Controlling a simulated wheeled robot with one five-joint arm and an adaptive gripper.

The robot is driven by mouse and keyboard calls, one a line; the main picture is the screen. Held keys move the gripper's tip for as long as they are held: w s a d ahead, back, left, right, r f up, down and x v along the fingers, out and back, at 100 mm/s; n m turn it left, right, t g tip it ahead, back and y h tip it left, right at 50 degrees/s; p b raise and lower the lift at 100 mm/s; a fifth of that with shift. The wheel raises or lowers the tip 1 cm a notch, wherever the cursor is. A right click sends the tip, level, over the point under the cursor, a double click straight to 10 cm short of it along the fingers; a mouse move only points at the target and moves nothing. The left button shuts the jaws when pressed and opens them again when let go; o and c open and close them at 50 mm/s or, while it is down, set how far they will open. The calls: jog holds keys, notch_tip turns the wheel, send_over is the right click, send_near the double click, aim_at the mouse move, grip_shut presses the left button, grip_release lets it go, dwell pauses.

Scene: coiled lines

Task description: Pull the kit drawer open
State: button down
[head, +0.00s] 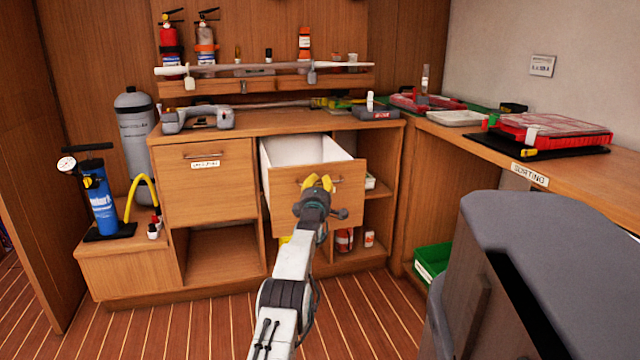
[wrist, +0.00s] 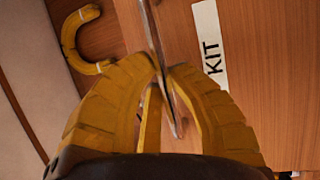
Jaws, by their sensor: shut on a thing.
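The kit drawer (head: 285,192) is a wooden drawer in the low cabinet, and it stands pulled out with its white inside (head: 300,150) showing from above. The KIT label (wrist: 210,45) is on its front in the wrist view. My gripper (head: 318,184) is at the drawer front, its yellow fingers closed around the metal bar handle (wrist: 158,45). The fingers also show in the wrist view (wrist: 163,80), one on each side of the handle. In the head view my gripper hides part of the drawer front and the handle.
A closed labelled drawer (head: 208,190) is to the left. A blue pump (head: 102,200) and a grey cylinder (head: 135,135) stand further left. A grey block-like shape (head: 550,240) fills the right foreground. Striped floor (head: 200,330) is clear in front of the cabinet.

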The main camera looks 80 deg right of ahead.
jog(key=shift+w+f, duration=0.1)
jog(key=c, duration=1.1)
grip_release()
jog(key=shift+a, duration=0.2)
jog(key=shift+a+f, duration=0.3)
jog(key=shift+a, duration=1.6)
jog(key=shift+a+f, duration=0.35)
jog(key=shift+a, duration=1.55)
jog(key=shift+a+f, duration=0.3)
jog(key=shift+a, duration=1.6)
